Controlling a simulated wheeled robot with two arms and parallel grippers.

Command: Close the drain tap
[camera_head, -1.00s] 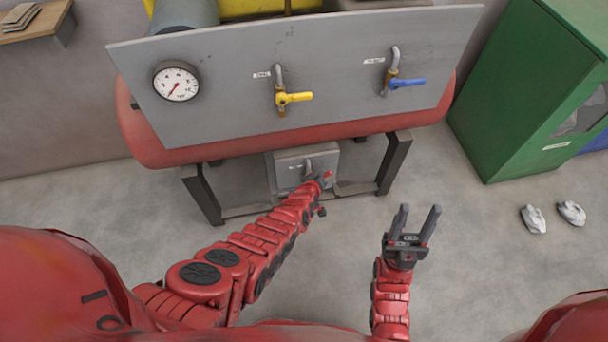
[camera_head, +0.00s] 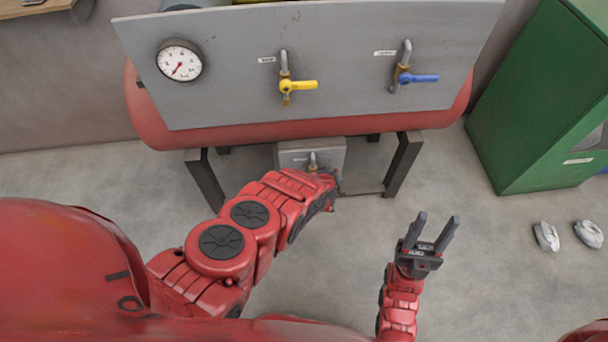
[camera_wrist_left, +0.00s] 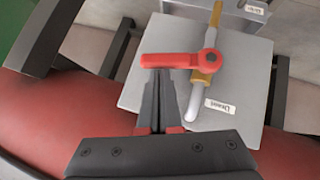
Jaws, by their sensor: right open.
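The drain tap has a red lever (camera_wrist_left: 178,60) on a brass body (camera_wrist_left: 205,70) and a grey pipe, beside a label reading "Drain". The lever lies crosswise to the pipe. In the head view only the tap's grey pipe (camera_head: 313,162) shows, on a low grey box (camera_head: 325,150) under the tank; my left arm hides the lever. My left gripper (camera_wrist_left: 160,85) has its fingers together, tips at the lever's edge near its free end. I cannot tell whether they touch. It is mostly hidden in the head view. My right gripper (camera_head: 434,228) is open and empty over the floor.
A grey panel (camera_head: 230,50) above carries a gauge (camera_head: 180,60), a yellow-handled tap (camera_head: 298,86) and a blue-handled tap (camera_head: 418,78). Dark stand legs (camera_head: 403,163) flank the low box. A green cabinet (camera_head: 530,110) stands right, with white shoes (camera_head: 546,236) on otherwise clear floor.

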